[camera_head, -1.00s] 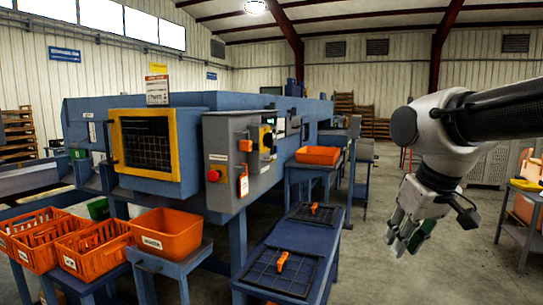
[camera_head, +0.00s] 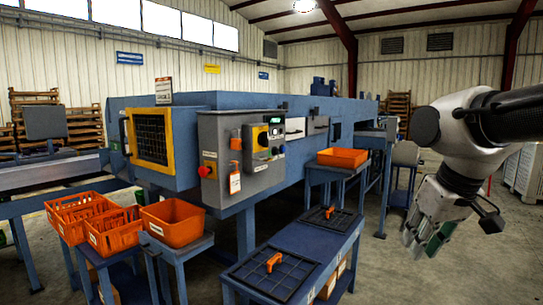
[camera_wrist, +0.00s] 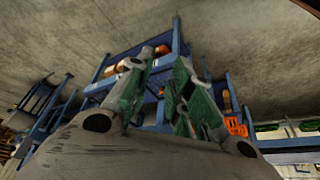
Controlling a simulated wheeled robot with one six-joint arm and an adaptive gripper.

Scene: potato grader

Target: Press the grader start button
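The blue grader (camera_head: 225,100) stands left of centre in the head view. A grey control panel (camera_head: 218,135) on its near corner carries a red knob (camera_head: 205,171) at lower left. Labels are too small to read. My gripper (camera_head: 428,240) hangs at the right, pointing down, well apart from the panel. In the wrist view its two green-padded fingers (camera_wrist: 166,70) are spread with nothing between them. The panel cannot be made out there.
A blue table (camera_head: 335,239) with black grid trays and orange handles stands before the grader. Orange crates (camera_head: 172,222) stand on stands at the left. An orange bin (camera_head: 342,158) sits on a stand farther back. Concrete floor (camera_head: 400,275) is clear at the right.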

